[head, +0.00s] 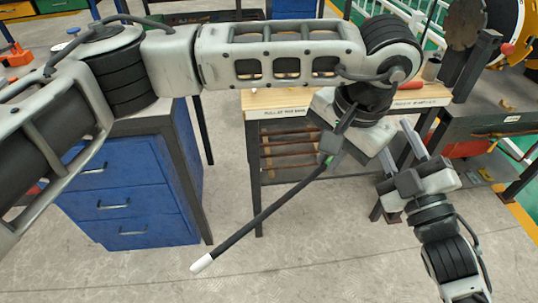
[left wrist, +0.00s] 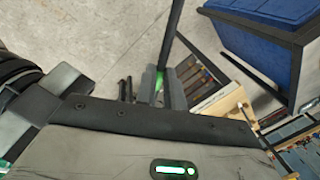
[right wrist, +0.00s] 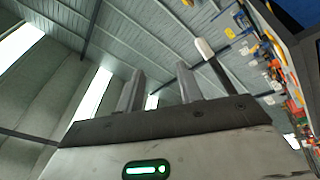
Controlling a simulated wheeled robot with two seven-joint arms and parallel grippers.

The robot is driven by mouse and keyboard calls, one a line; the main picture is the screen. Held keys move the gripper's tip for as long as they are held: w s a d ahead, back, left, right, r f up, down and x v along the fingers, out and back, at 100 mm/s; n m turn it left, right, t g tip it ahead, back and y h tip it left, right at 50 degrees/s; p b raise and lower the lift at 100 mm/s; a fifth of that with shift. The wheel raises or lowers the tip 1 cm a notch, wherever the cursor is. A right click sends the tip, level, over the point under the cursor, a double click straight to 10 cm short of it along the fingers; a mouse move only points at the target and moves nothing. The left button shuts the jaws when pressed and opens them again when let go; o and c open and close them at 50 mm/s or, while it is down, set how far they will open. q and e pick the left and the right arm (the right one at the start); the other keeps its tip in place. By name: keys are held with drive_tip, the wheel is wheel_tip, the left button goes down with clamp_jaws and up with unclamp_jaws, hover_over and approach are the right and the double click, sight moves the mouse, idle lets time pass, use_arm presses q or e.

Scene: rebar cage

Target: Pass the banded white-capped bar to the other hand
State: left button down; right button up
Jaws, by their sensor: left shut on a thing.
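The bar (head: 262,216) is long and dark with a white cap (head: 202,263) at its lower left end. It slants up to my left gripper (head: 331,149), which is shut on it near a green band. The left wrist view shows the bar (left wrist: 173,35) running up and away from the fingers, the green band between them. My right gripper (head: 400,150) is to the right of the left one, apart from the bar. Its two fingers stand apart and empty in the right wrist view (right wrist: 160,88). There a white-capped bar (right wrist: 215,65) shows to the right of the fingers, not between them.
A wooden-topped bench (head: 290,98) with a rack of rods under it stands behind my grippers. A blue drawer cabinet (head: 130,205) is at the left. A dark metal table (head: 490,125) stands at the right. The grey floor in front is clear.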

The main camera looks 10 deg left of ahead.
drive_tip(key=s+a+r+n+g+y, duration=0.2)
drive_tip(key=r+n+g+y, duration=0.2)
drive_tip(key=r+n+y, duration=0.55)
drive_tip(key=s+a+r+n+g+y, duration=0.1)
drive_tip(key=s+r+n+g+y, duration=0.4)
drive_tip(key=r+n, duration=0.7)
drive_tip(key=s+a+r+n+g, duration=0.3)
drive_tip(key=s+n+g, duration=0.2)
drive_tip(key=n+g, duration=0.6)
drive_tip(key=s+a+r+n+g, duration=0.3)
drive_tip(key=s+n+g, duration=0.3)
drive_tip(key=n, duration=0.9)
drive_tip(key=s+a+f+n+g+h, duration=0.2)
drive_tip(key=a+f+h, duration=0.1)
drive_tip(key=a+h, duration=0.25)
drive_tip(key=t+h, duration=0.9)
drive_tip(key=h, duration=0.6)
hover_over(256, 219)
drive_tip(key=s+d, duration=0.2)
wheel_tip(256, 219, down, 15)
drive_tip(key=f, duration=0.3)
drive_tip(key=w+a+f, duration=0.1)
drive_tip(key=f, duration=0.7)
drive_tip(key=shift+w+a, duration=0.35)
drive_tip(key=shift+w, duration=0.05)
